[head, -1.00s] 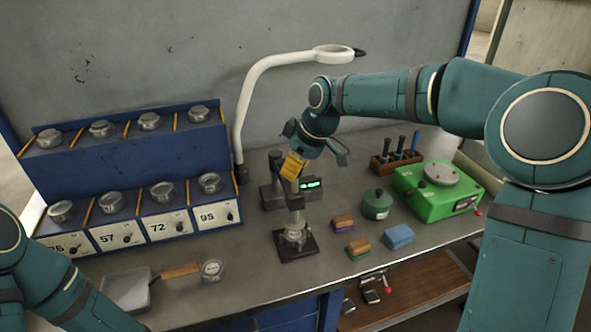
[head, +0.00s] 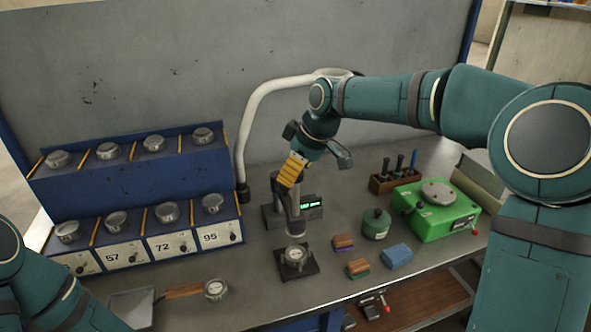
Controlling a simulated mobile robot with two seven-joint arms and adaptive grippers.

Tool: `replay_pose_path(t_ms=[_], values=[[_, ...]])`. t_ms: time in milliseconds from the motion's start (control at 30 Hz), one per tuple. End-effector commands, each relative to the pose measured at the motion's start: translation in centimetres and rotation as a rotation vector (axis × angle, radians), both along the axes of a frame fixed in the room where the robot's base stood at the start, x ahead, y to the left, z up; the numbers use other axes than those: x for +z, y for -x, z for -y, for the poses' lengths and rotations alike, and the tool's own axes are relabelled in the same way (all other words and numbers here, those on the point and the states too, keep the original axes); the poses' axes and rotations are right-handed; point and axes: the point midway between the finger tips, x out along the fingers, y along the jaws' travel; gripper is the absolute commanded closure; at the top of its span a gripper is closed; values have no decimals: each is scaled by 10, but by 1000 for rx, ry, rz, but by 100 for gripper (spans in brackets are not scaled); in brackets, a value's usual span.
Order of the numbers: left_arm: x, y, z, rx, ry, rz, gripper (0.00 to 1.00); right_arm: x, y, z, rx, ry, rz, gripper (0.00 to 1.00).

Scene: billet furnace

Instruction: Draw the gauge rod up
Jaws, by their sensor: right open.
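The gauge is a dark stand (head: 272,214) with a small green-lit display (head: 311,202). Its upright rod (head: 295,203) stands above a metal puck (head: 295,254) on a square black base (head: 284,270). My right gripper (head: 302,168) is over the gauge, pointing down, with its jaws open. A ribbed yellow piece (head: 293,169) shows between the gripper and the rod's upper end and hides the rod's top. I cannot tell whether the gripper touches the rod. My left arm comes in at the lower left; its gripper is out of view.
A blue rack (head: 131,174) with metal pucks and numbered bins stands at left. A white lamp arm (head: 247,122) rises behind the gauge. Coloured blocks (head: 397,256), a green canister (head: 376,223) and a green machine (head: 450,218) are at right.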

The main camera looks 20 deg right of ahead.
Motion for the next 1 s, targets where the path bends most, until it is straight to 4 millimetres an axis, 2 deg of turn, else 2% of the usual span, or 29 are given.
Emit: replay_pose_path(t_ms=[133,267,500,700,833,1000], values=[[0,0,0,-1,0,0,31,3,1,2,-1,0,-1,35],[0,0,0,-1,0,0,31,17,4,6,-1,1,1,35],[0,0,0,0,0,0,31,63,17,19,-1,0,4,35],[0,0,0,0,0,0,31,94,26,28,0,0,3,35],[0,0,0,0,0,0,31,106,30,31,1,0,2,35],[0,0,0,0,0,0,31,111,32,33,1,0,1,35]])
